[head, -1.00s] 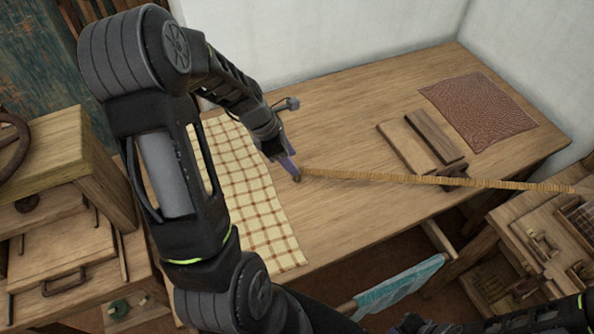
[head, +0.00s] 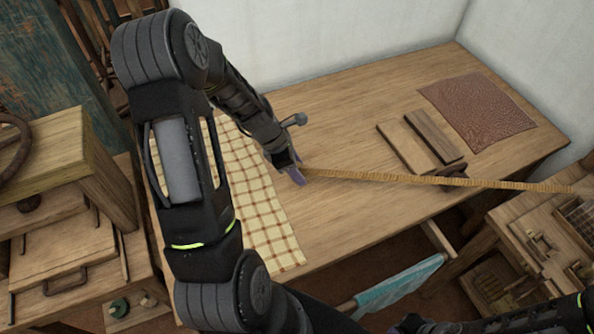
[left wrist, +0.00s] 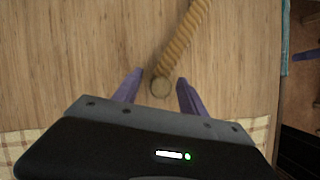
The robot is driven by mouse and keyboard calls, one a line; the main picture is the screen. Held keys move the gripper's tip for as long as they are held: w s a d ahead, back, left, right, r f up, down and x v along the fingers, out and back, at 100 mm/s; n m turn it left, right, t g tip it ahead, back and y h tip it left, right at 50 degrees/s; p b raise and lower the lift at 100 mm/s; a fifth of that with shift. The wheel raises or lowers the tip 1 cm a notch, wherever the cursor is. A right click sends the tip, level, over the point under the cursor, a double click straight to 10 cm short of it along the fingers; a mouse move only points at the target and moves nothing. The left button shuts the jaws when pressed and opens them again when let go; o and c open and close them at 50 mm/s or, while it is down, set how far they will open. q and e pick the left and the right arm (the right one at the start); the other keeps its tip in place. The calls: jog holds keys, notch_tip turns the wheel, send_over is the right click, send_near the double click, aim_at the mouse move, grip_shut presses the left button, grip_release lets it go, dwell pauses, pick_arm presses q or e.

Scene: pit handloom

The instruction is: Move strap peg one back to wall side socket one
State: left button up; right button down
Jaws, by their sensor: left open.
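A tan ribbed strap (head: 430,181) runs across the wooden table from my left gripper toward the right. In the left wrist view the strap (left wrist: 186,35) ends in a round brown peg head (left wrist: 160,87). My left gripper (head: 297,175) is low over the table at that end. Its purple fingers are open, one on each side of the peg head, with gaps visible in the left wrist view (left wrist: 160,77). In the head view the fingers hide the peg. I cannot make out wall side socket one.
A checked cloth (head: 262,205) lies at the table's left. Wooden boards (head: 408,147) and a brown leather sheet (head: 476,110) lie at the right, near the white wall (head: 385,40). A light blue cloth (head: 400,285) hangs in front. A compartmented wooden bench (head: 515,225) stands lower right.

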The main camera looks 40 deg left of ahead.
pick_arm(q)
jog(key=shift+c, duration=0.2)
grip_shut()
dwell(0.4)
